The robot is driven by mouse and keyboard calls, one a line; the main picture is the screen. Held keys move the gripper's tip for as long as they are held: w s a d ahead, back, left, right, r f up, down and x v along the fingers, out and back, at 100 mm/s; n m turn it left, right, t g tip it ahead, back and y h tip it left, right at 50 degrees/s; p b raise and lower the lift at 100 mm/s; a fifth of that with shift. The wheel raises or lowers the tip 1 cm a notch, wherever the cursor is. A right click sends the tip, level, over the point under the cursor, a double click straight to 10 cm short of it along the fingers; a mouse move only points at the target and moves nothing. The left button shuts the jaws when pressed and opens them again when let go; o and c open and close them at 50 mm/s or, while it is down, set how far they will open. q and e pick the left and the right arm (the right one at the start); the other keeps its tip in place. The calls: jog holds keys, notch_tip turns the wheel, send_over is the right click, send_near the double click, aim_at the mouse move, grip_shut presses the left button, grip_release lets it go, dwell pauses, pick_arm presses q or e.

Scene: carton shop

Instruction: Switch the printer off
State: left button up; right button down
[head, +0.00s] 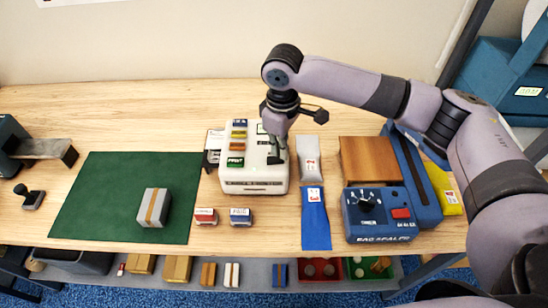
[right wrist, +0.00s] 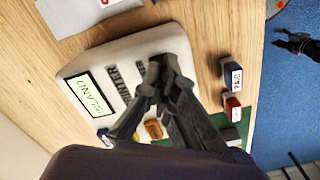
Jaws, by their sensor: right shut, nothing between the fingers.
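In the right wrist view the printer (right wrist: 105,57) shows a pale green display (right wrist: 90,95) with dark lettering. My right gripper (head: 275,155) is shut and empty, pointing down over the right part of the printer top. In the right wrist view its fingertips (right wrist: 165,85) cover part of the top beside the PRINTER lettering. I cannot tell whether they touch it. No power switch can be made out clearly. My left gripper is not seen.
A grey taped carton (head: 153,207) lies on a green mat (head: 110,180) at left. Red (head: 205,216) and blue (head: 240,216) stamps stand before the printer. A blue bag sealer (head: 378,217) and wooden box (head: 368,158) are at right. An unclear dark shape shows over the floor in the right wrist view.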

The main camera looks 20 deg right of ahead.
jog(key=shift+s+f, duration=0.1)
jog(key=shift+f, duration=0.95)
dwell(0.4)
jog(key=shift+r+p, duration=0.9)
jog(key=shift+p, duration=0.2)
notch_tip(320, 180, up, 5)
jog(key=p, duration=0.6)
jog(key=shift+r+p, duration=0.2)
jog(key=shift+p, duration=0.15)
jog(key=shift+f, duration=0.1)
